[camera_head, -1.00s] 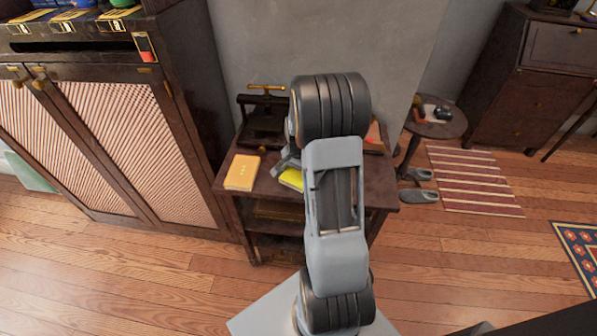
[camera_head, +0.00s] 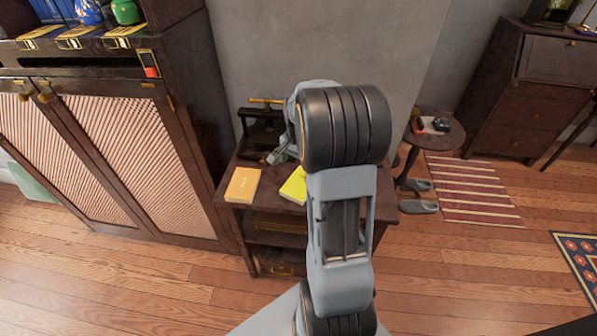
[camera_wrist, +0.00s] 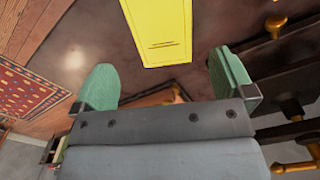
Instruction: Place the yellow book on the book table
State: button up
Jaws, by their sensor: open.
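The bright yellow book (camera_head: 293,188) lies on the dark wooden book table (camera_head: 232,189), partly hidden behind my arm in the head view. In the wrist view the yellow book (camera_wrist: 158,30) lies flat on the dark tabletop (camera_wrist: 105,40), beyond and between my fingertips. My gripper (camera_wrist: 160,82) has its two green-padded fingers spread wide with nothing between them. In the head view a part of my gripper (camera_head: 283,153) shows above the table, behind the book, apart from it.
An orange-yellow book (camera_head: 242,185) lies at the table's left. A dark press with a brass handle (camera_head: 262,125) stands at the back left. A cabinet (camera_head: 120,150) stands close on the left. A small round table (camera_head: 436,128) stands to the right.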

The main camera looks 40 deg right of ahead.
jog(key=s+a+r+n+t, duration=0.1)
jog(key=s+a+r+n, duration=0.2)
jog(key=s+a+n, duration=0.3)
jog(key=s+a+r+n+t, duration=0.2)
jog(key=s+a+n, duration=0.4)
jog(key=a, duration=0.7)
jog(key=shift+a+r+n, duration=0.2)
jog(key=shift+r+n, duration=0.4)
jog(key=shift+r, duration=0.25)
jog(key=shift+s, duration=0.1)
notch_tip(320, 180, up, 8)
jog(key=p, duration=0.7)
jog(key=shift+r+t, duration=0.15)
jog(key=shift+t, duration=0.15)
jog(key=shift+s, duration=0.1)
